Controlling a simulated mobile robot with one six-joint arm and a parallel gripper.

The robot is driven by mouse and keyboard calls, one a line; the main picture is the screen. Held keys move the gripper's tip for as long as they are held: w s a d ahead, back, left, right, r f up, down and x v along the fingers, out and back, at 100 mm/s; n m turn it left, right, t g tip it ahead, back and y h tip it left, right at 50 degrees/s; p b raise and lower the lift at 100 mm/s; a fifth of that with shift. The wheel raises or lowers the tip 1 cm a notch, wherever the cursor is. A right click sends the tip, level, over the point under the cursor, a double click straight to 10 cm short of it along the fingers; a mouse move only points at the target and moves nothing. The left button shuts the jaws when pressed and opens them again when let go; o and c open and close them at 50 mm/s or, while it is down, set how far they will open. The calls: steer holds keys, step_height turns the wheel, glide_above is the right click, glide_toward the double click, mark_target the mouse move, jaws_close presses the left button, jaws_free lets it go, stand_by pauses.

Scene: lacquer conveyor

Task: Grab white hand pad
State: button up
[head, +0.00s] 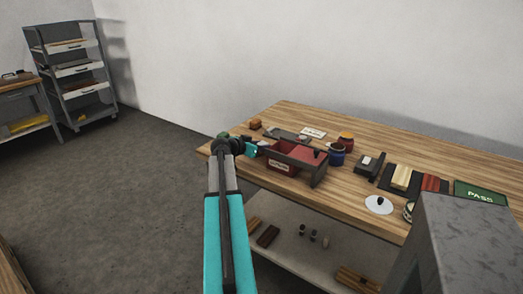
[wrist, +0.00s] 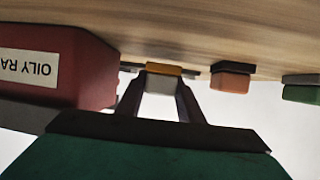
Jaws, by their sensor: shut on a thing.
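My gripper (wrist: 163,92) is shut on a small pad, pale grey-white with a yellow-orange layer along one edge, which I take for the white hand pad (wrist: 161,82). The pad sits between the two dark fingers, close to the wooden tabletop; I cannot tell whether it touches the wood. In the head view my gripper (head: 255,149) is at the left end of the workbench, beside the red box, and the pad is not distinguishable there.
The red box labelled "OILY RA..." (wrist: 75,62) is close beside my gripper. An orange pad (wrist: 231,80) and a green pad (wrist: 301,92) lie on the other side. Dark blue and red-brown jars (head: 337,154) stand farther right on the workbench (head: 385,134).

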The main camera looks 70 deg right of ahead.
steer(key=shift+r+b, duration=0.35)
steer(key=shift+r, duration=3.9)
